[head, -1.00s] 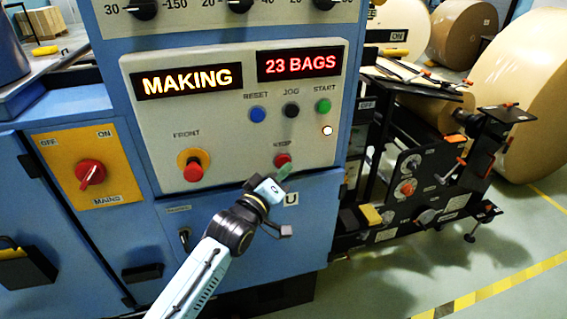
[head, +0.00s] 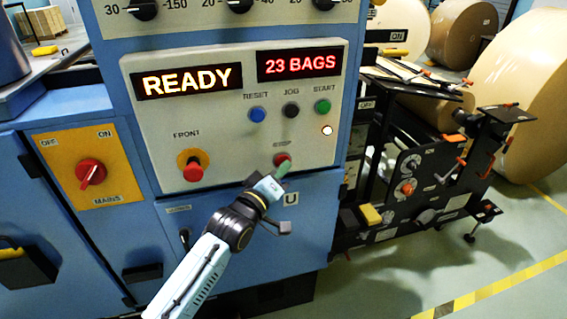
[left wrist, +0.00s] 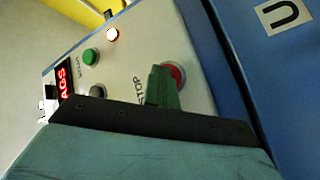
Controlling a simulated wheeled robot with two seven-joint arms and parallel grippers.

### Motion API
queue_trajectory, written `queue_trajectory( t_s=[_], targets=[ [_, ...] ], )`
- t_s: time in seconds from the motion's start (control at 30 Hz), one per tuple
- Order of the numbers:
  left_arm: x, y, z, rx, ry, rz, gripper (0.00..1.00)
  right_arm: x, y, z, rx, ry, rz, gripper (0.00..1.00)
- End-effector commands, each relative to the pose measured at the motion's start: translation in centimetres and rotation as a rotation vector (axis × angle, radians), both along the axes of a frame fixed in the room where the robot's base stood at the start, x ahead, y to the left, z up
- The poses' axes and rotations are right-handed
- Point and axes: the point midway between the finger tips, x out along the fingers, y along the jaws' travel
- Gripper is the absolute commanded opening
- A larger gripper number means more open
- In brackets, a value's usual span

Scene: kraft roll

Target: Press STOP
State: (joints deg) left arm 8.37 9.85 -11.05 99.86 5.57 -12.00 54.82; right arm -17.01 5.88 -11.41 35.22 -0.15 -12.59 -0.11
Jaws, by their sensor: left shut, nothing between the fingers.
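The red STOP button (head: 282,160) sits at the lower right of the pale control panel (head: 230,130). My left gripper (head: 284,170) is shut and empty, with its green fingertips at the button's lower edge. In the left wrist view the fingertips (left wrist: 163,88) overlap the left part of the STOP button (left wrist: 177,73) and appear to touch it; how far it is pressed cannot be told. The amber display (head: 187,81) reads READY. The red display (head: 299,65) reads 23 BAGS. My right gripper is not in view.
Blue RESET (head: 257,114), black JOG (head: 291,110) and green START (head: 323,106) buttons line the panel above STOP. A red FRONT button (head: 193,171) is to the left. A red MAINS switch (head: 91,172) is farther left. A lit white lamp (head: 327,131) is below START.

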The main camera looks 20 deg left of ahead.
Motion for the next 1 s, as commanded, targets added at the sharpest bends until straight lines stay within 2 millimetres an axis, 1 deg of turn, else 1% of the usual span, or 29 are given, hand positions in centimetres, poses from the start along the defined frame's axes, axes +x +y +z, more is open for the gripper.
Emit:
queue_trajectory(
  t_s=[0.17,0.37,0.77,1.0],
  targets=[
    [-0.3,-0.1,0.2,0.0,-0.001,0.002,0.0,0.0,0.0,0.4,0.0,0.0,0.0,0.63],
    [-1.2,-0.7,0.2,-0.001,0.0,0.001,0.0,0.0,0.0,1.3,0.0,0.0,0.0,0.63],
    [-1.6,-1.0,0.0,-0.001,0.001,0.001,0.0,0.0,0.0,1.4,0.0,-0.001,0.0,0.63],
    [-3.4,-2.2,0.2,-0.002,0.001,0.001,0.0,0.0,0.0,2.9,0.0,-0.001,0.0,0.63]
  ],
)
